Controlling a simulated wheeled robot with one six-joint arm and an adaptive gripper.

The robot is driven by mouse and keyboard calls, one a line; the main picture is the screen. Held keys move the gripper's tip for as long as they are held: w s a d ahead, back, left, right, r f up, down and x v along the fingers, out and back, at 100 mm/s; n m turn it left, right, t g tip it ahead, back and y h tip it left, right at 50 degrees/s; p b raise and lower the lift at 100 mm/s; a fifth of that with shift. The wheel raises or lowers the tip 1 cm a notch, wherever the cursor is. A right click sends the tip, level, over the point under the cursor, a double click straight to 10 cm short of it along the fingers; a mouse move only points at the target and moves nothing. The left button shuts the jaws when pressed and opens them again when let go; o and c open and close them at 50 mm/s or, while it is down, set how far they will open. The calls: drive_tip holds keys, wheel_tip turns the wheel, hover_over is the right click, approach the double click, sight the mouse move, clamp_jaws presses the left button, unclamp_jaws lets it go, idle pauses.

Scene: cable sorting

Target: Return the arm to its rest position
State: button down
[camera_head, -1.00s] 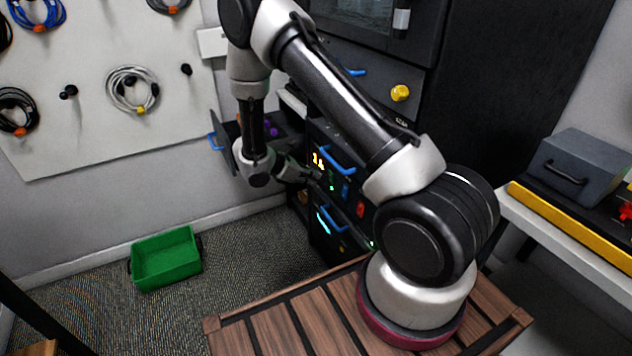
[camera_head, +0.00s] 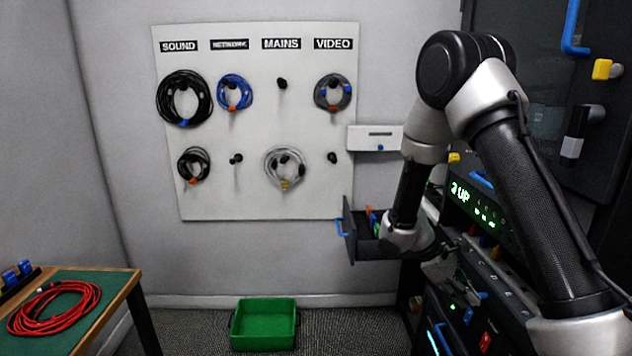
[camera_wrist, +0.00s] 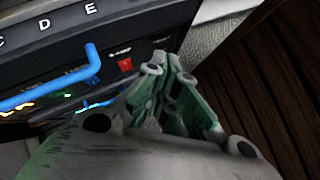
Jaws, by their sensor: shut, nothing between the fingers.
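My arm reaches up and bends down in front of the equipment rack (camera_head: 480,215) on the right of the head view. My gripper (camera_wrist: 175,75) shows in the wrist view with its fingers together and nothing between them. It points toward the rack's front panel, near a blue handle (camera_wrist: 85,68) and a red switch (camera_wrist: 125,64). In the head view the gripper is small and dark beside the rack, partly lost against it.
An open drawer (camera_head: 375,246) juts left from the rack, close to my wrist. A pegboard (camera_head: 240,205) with coiled cables hangs on the back wall. A green crate (camera_head: 263,325) stands on the floor. A red cable (camera_head: 62,308) lies on the table at left.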

drive_tip(key=s+r+m+t+y, duration=0.4)
drive_tip(key=s+r, duration=0.5)
drive_tip(key=r, duration=0.5)
drive_tip(key=s+r+m+t+y, duration=0.4)
drive_tip(key=s+r+m, duration=0.2)
drive_tip(key=s+r, duration=0.3)
drive_tip(key=shift+s+a+r+m+t, duration=0.3)
drive_tip(key=shift+a+r, duration=0.1)
drive_tip(key=shift+r, duration=1.95)
